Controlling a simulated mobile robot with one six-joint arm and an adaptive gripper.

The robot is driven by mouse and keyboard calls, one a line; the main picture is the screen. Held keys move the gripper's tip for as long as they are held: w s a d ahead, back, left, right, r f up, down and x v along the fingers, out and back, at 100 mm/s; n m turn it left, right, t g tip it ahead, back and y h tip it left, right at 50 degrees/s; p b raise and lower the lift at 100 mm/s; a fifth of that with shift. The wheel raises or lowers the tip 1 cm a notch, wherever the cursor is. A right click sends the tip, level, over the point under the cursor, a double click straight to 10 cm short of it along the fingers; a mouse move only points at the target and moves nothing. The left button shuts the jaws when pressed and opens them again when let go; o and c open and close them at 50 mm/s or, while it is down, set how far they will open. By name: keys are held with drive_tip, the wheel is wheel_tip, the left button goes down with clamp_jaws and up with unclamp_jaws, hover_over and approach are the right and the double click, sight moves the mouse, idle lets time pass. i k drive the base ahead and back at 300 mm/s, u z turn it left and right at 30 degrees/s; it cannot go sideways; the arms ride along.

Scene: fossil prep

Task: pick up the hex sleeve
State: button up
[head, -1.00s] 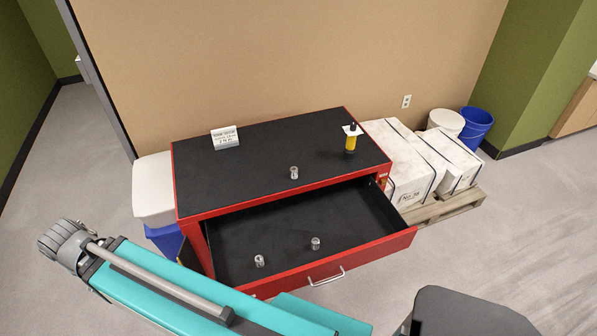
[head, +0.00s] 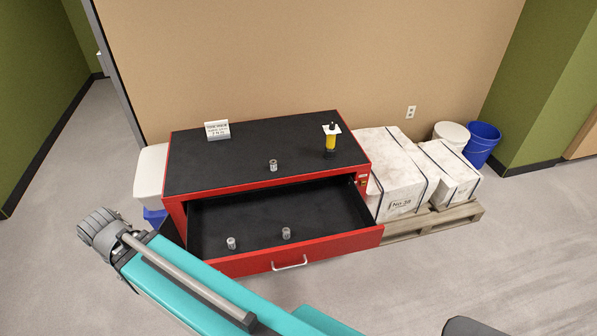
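Three small grey metallic sleeve-like pieces are in the head view. One piece (head: 273,166) stands on the black top of the red cabinet (head: 215,267). Two more, a left piece (head: 231,243) and a right piece (head: 286,233), stand in the cabinet's open drawer (head: 330,243). They are too small here to tell which is the hex sleeve. My teal arm crosses the lower left, in front of the cabinet. My gripper cannot be made out in this view.
A yellow-and-black bottle-like item (head: 330,140) and a small sign (head: 217,130) stand on the cabinet top. White strapped blocks (head: 395,180) sit on a pallet (head: 430,226) at right. A white bin (head: 151,175) stands at left.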

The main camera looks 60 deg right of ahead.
sight(274, 162)
drive_tip(key=k, duration=1.1)
drive_tip(key=z, duration=1.95)
drive_tip(key=i, duration=1)
drive_tip(key=z, duration=0.1)
